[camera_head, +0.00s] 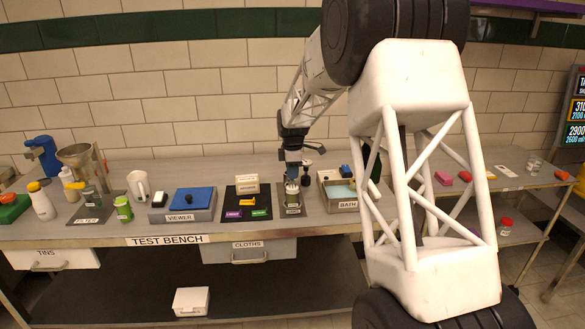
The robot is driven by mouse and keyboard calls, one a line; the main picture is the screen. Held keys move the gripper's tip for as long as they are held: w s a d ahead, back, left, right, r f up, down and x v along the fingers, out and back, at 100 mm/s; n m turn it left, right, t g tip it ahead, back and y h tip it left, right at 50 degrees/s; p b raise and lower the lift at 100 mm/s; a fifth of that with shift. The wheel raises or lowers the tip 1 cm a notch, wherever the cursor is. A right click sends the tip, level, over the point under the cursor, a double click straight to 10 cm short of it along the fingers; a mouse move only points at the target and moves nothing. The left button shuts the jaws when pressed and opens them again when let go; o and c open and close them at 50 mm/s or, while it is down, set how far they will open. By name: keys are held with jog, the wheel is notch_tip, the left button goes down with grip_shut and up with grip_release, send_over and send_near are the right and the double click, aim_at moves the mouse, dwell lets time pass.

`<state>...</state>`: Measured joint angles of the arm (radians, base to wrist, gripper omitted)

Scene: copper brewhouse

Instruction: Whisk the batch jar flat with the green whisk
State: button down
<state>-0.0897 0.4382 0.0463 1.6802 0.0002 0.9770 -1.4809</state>
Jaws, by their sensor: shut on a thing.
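My gripper (292,170) points down over the test bench, shut on a slim thing that appears to be the whisk. The whisk's colour and head are too small and hidden to make out. A small glass jar (292,196), which looks like the batch jar, stands directly below the jaws on a narrow grey labelled stand (291,212). The jar looks upright with pale greenish contents. I cannot tell whether the held thing reaches into the liquid or how much foam there is.
Left of the jar are a black mat (263,201) with a cream box (246,184), and the blue-topped viewer (183,204). The bath (347,206) stands close on the right. A white mug (138,186) and green can (123,209) stand farther left. My arm hides the bench's right part.

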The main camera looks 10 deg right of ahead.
jog(key=shift+f, duration=0.3)
jog(key=shift+d, duration=0.15)
dwell(0.5)
